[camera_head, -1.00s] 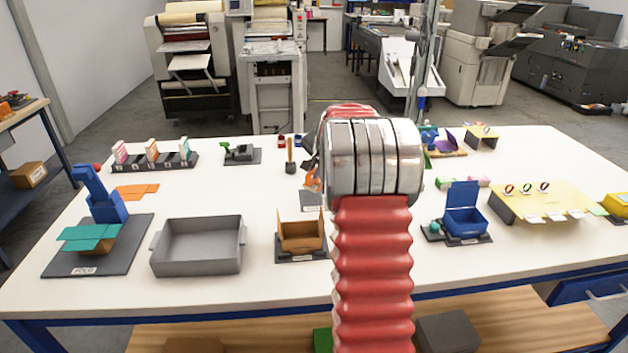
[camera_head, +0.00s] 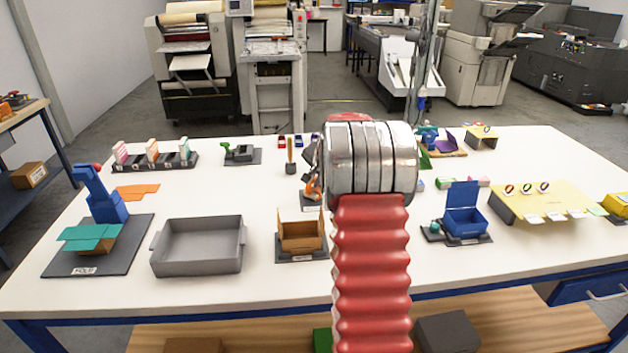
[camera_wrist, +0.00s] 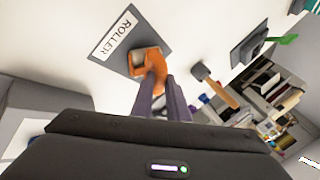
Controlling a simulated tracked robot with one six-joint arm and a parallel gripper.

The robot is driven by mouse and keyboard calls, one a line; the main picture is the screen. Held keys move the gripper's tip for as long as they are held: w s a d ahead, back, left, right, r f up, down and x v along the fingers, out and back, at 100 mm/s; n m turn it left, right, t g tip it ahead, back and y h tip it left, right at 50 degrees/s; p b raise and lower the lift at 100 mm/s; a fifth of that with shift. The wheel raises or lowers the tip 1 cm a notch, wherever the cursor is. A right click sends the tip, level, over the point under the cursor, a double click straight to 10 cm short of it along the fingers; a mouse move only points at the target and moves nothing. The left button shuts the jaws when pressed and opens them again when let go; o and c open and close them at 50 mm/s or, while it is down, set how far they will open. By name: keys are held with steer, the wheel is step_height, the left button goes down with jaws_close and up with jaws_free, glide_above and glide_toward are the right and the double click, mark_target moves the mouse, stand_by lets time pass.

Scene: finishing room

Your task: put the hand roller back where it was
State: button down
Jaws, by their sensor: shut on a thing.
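The hand roller (camera_wrist: 155,65) is orange with a tan part at its end. In the wrist view it is between the dark fingertips of my gripper (camera_wrist: 160,82), which is shut on it. It is over a dark grey pad (camera_wrist: 164,40) with a white label reading ROLLER (camera_wrist: 115,35). Whether it touches the pad I cannot tell. In the head view the orange roller (camera_head: 313,188) shows just left of my arm, over the pad (camera_head: 311,208). My arm hides most of my gripper there.
An open cardboard box (camera_head: 300,240) stands in front of the pad, and a grey tray (camera_head: 198,247) to its left. A brush with a wooden handle (camera_head: 290,154) stands behind left. A blue box (camera_head: 464,215) is to the right. White table is bare left of the pad.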

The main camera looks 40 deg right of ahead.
steer(key=shift+s+a+f, duration=0.1)
steer(key=shift+a+f, duration=0.05)
steer(key=shift+f, duration=0.3)
steer(key=shift+s+a+f, duration=0.1)
steer(key=shift+f, duration=0.3)
steer(key=c, duration=1.8)
jaws_free()
steer(key=shift+o, duration=0.3)
steer(key=shift+r, duration=0.6)
steer(key=v, duration=1.2)
steer(key=shift+w+d+r, duration=0.15)
steer(key=shift+w+r, duration=0.05)
steer(key=shift+r, duration=0.2)
